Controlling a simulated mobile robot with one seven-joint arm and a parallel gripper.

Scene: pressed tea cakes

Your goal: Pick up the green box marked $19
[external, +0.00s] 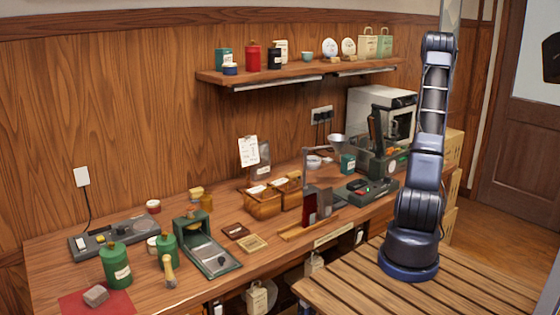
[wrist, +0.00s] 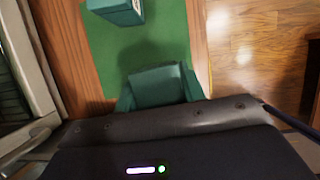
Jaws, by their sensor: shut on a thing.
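In the wrist view my gripper (wrist: 160,101) is at the bottom middle, shut on a dark green box (wrist: 158,82). No price mark shows on the held box's visible face. A second green box (wrist: 118,12) with a pale label stands farther out at the top, apart from the held one, on a green mat (wrist: 104,52). In the external view a green box (external: 348,163) stands on the counter left of my arm. My gripper and the held box cannot be made out clearly there, behind or beside my arm.
A white appliance (external: 364,104) stands at the back right and a metal-edged casing (wrist: 35,65) is close at the left in the wrist view. The counter edge drops to a wooden floor (wrist: 255,45) on the right. Scales and wooden baskets (external: 262,205) crowd the counter.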

